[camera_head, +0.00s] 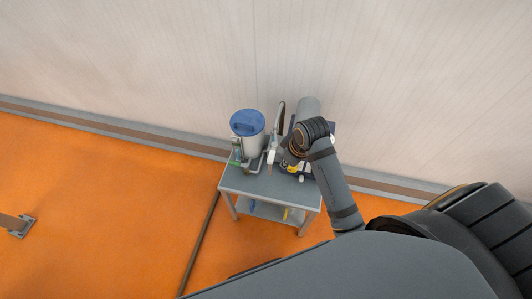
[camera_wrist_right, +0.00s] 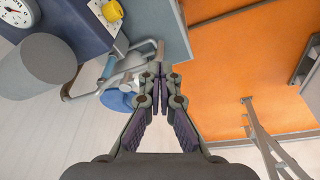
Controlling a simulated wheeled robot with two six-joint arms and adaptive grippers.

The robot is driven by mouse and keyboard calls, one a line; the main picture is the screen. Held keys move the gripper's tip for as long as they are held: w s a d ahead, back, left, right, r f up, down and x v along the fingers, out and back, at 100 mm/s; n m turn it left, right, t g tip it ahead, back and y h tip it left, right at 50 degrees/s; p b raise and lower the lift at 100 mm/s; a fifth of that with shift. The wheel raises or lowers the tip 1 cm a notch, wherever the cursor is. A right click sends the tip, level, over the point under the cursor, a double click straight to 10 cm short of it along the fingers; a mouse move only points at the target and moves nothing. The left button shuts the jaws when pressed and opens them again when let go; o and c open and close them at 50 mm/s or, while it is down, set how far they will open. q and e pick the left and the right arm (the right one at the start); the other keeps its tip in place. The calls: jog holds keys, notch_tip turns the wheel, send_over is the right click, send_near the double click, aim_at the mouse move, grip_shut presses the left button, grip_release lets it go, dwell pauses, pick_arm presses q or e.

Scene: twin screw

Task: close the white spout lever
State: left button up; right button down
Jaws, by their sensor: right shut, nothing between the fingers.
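The white spout lever (camera_head: 272,155) appears as a small pale upright part on the table, to the right of the blue-lidded container (camera_head: 247,132). It is small, and my right gripper and wrist partly crowd it. My right gripper (camera_head: 281,154) reaches down beside it from the right. In the right wrist view the gripper (camera_wrist_right: 159,78) has its fingertips together with nothing between them. A brownish rod end (camera_wrist_right: 160,50) and grey pipework (camera_wrist_right: 128,70) lie just beyond the tips. I cannot tell whether the fingers touch the lever. My left gripper is not in view.
The grey table (camera_head: 235,180) stands near the pale wall (camera_head: 150,60). A large grey cylinder (camera_wrist_right: 48,60), a dial gauge (camera_wrist_right: 18,12) and a yellow knob (camera_wrist_right: 112,10) are close to my right gripper. Orange floor (camera_head: 100,210) is open at left.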

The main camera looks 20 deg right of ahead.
aim_at(272, 154)
jog(key=w+a+r+n+y, duration=0.2)
jog(key=w+a+r+n, duration=0.2)
jog(key=w, duration=0.4)
jog(key=shift+w+a+r+n+g, duration=0.2)
jog(key=shift+w+r+n+g, duration=0.15)
jog(key=shift+n, duration=0.25)
jog(key=shift+s, duration=0.1)
notch_tip(272, 154, down, 9)
jog(key=p, duration=0.3)
jog(key=shift+s+d+f, duration=0.2)
jog(key=shift+d, duration=0.15)
